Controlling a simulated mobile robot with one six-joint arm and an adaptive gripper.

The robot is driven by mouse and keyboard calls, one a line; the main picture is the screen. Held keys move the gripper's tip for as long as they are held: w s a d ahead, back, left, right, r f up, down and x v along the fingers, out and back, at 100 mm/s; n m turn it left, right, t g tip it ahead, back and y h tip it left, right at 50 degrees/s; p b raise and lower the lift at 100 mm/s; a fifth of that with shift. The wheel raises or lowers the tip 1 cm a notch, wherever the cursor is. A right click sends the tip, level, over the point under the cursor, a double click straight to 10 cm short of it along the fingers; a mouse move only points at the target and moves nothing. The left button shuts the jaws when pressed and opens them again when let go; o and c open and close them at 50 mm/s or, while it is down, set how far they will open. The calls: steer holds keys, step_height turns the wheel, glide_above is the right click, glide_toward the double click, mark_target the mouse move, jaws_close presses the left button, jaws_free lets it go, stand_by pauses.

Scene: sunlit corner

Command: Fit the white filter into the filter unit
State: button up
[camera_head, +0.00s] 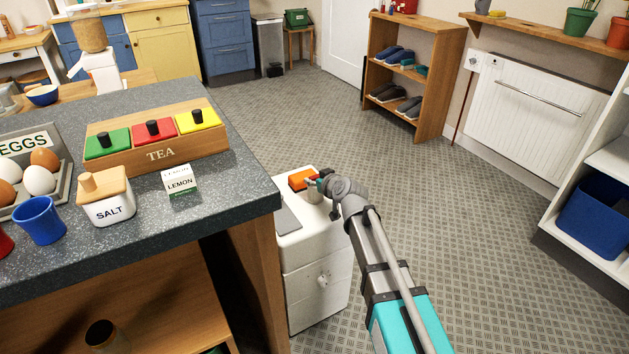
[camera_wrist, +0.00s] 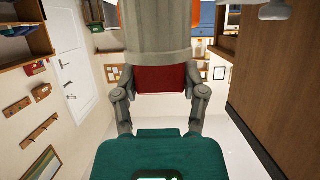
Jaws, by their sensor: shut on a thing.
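The filter unit (camera_head: 319,277) is a white cabinet beside the counter in the head view. My gripper (camera_head: 322,187) is low over its top. In the wrist view my gripper (camera_wrist: 163,92) has a finger on each side and is shut on the filter. The filter (camera_wrist: 158,34) shows there as a large pale grey, shaded cylinder; a dark red part (camera_wrist: 166,78) lies between the fingers. In the head view a small pale cylinder, likely the filter (camera_head: 315,194), stands under my gripper. I cannot tell whether it is seated; its lower end is hidden.
An orange piece (camera_head: 302,179) is on the unit's top, close to my gripper. The counter (camera_head: 235,185) runs along the unit's left, with a lemon box (camera_head: 180,182) and a salt jar (camera_head: 106,197) near its edge. The floor (camera_head: 440,215) to the right is clear.

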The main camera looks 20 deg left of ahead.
steer(key=shift+f, duration=0.1)
steer(key=o, duration=1)
steer(key=shift+o, duration=0.2)
steer(key=p+v, duration=0.4)
steer(key=v, duration=0.8)
steer(key=shift+p, duration=0.3)
steer(key=shift+w+d, duration=0.1)
